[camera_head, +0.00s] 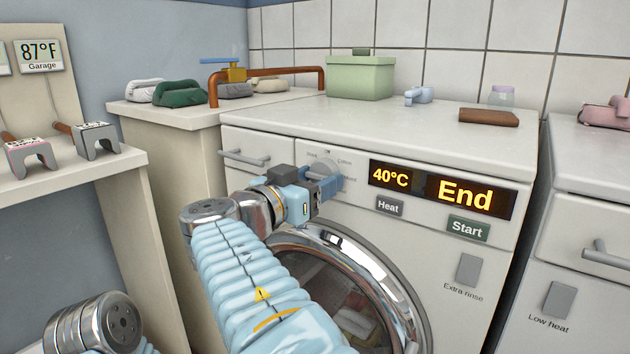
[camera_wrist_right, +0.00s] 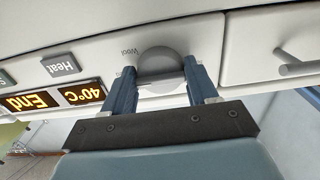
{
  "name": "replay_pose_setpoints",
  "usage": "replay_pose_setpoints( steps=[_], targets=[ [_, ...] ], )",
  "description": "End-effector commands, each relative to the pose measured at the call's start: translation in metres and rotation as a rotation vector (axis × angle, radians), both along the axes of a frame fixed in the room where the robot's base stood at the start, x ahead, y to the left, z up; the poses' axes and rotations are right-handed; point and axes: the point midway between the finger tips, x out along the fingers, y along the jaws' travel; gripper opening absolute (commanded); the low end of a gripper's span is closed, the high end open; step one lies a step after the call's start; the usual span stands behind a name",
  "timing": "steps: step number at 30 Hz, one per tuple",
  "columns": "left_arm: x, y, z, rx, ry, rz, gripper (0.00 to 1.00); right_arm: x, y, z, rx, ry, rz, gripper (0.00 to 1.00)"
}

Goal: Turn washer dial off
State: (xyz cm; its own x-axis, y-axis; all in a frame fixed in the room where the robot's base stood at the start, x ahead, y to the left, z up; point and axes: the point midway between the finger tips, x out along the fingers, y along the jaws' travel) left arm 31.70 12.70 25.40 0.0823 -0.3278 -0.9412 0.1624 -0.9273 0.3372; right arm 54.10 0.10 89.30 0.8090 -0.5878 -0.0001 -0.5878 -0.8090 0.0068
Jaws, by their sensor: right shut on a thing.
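The washer (camera_head: 400,130) stands in the middle of the head view, with its display reading 40°C and End. Its round grey dial (camera_head: 322,168) is on the front panel, left of the display, partly hidden by my gripper. In the right wrist view, upside down, the dial (camera_wrist_right: 160,64) sits between the two blue fingers. My right gripper (camera_head: 332,182) is shut on the dial's raised grip bar. The dial's marker and the label it points to cannot be made out clearly. My left gripper is out of view; only part of my left arm shows at the bottom left.
Heat (camera_head: 389,206) and Start (camera_head: 468,228) buttons are below the display. A drawer handle (camera_head: 244,157) is left of the dial. The round door (camera_head: 390,290) is below my right arm. A green box (camera_head: 360,78) and a brown block (camera_head: 488,117) rest on top.

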Motion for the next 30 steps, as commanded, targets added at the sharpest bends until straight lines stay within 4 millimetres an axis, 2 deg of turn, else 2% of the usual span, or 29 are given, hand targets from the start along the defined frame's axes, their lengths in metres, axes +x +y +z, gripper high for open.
replay_pose_setpoints(
  steps=[11, 21, 30],
  targets=[
    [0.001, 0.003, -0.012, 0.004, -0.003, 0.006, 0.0, 0.0, -0.001, -0.002, -0.129, 0.093, 0.0, 0.28],
    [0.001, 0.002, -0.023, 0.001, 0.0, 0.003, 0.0, -0.001, -0.002, -0.001, -0.379, 0.276, -0.001, 0.28],
    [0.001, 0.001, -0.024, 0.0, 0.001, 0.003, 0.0, -0.001, -0.002, 0.001, -0.611, 0.444, 0.0, 0.28]
  ],
)
